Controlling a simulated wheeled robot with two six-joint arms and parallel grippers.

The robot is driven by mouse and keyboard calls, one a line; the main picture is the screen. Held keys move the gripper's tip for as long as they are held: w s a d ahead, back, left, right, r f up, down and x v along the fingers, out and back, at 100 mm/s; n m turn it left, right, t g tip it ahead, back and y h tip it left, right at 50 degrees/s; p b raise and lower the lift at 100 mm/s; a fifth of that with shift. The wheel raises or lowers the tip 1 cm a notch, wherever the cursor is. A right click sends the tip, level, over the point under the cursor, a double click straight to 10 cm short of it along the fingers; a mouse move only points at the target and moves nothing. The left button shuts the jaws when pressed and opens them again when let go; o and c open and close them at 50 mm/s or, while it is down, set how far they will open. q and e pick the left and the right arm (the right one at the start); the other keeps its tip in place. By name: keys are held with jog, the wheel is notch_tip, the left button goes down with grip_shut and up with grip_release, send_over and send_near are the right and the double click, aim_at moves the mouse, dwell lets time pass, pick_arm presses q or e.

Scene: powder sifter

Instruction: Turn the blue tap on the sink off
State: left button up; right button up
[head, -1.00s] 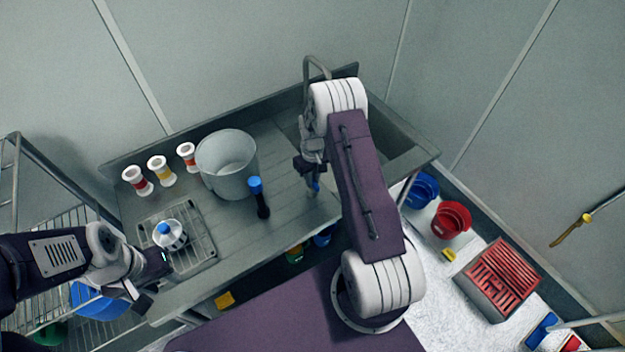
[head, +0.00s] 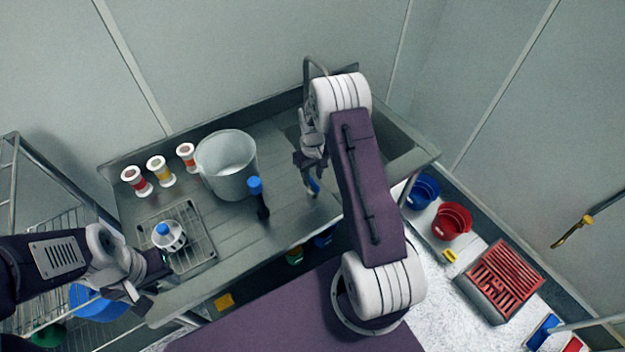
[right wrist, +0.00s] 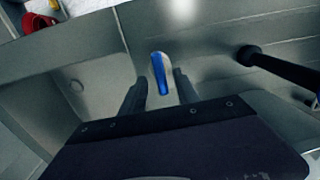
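The blue tap handle (head: 314,186) shows at the sink, just below my right gripper (head: 311,165) in the head view. In the right wrist view the slim blue handle (right wrist: 160,74) stands between the two dark fingers of my right gripper (right wrist: 158,92). The fingers are apart, with a gap on each side of the handle. The grey curved spout (head: 313,66) rises at the back of the sink, partly hidden by my right arm. My left gripper (head: 146,284) is by the front left edge of the counter; its fingers are not clear.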

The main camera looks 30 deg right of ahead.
aim_at(313, 181)
notch_tip(313, 181, up, 7)
jog(key=b, duration=0.1)
dwell(0.4)
